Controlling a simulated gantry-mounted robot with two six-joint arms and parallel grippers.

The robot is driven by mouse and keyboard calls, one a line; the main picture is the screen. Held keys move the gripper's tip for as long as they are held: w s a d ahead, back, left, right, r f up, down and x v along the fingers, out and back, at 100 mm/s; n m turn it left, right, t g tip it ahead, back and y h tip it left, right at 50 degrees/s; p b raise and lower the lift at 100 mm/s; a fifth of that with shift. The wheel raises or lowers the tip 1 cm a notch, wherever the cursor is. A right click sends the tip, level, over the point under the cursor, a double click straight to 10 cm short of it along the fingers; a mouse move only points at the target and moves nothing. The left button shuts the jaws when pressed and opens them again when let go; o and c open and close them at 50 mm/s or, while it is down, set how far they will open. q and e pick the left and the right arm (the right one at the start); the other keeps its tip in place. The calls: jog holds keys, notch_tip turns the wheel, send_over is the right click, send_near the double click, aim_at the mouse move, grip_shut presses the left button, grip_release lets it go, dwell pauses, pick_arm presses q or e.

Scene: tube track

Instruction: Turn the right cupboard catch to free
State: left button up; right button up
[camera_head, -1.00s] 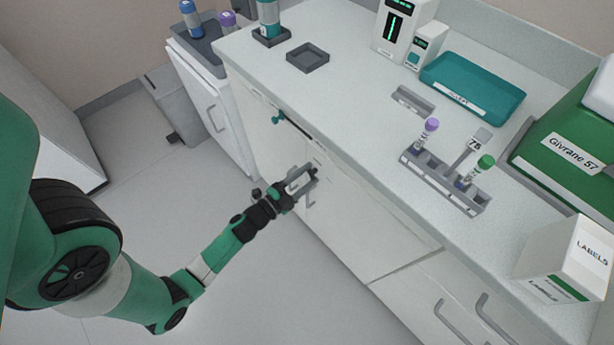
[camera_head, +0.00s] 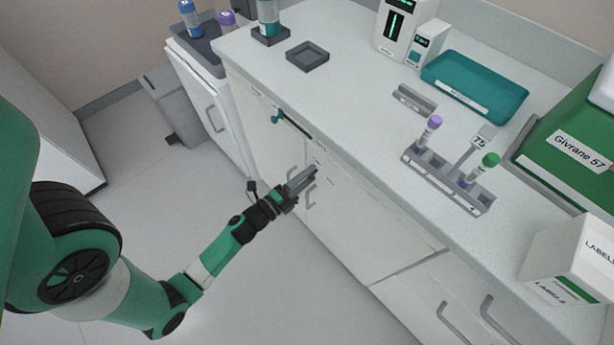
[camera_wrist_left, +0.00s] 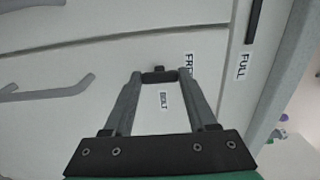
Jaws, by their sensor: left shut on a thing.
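The right cupboard catch (camera_wrist_left: 159,77) is a small dark piece on the white cupboard front in the left wrist view. My left gripper (camera_wrist_left: 161,84) is shut on it, with one grey fingertip at each side. The label FREE (camera_wrist_left: 190,76) is just right of the catch, and the label BOLT (camera_wrist_left: 164,100) is below it, between the fingers. In the head view my left gripper (camera_head: 302,182) reaches the cupboard front below the counter edge, and its fingers hide the catch. My right gripper is not in view.
Door handles (camera_wrist_left: 45,88) are left of the gripper. A teal slider knob (camera_head: 276,118) sits on a dark slot above. The counter (camera_head: 350,110) carries a tube rack (camera_head: 445,182), a teal tray (camera_head: 472,88) and a LABELS box (camera_head: 565,262). The floor beside the arm is clear.

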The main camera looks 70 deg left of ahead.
pick_arm(q)
jog(key=o, duration=1.4)
jog(key=shift+c, duration=0.2)
jog(key=p+v, duration=0.3)
jog(key=v, duration=0.8)
jog(key=shift+s+d, duration=0.15)
jog(key=shift+s, duration=0.15)
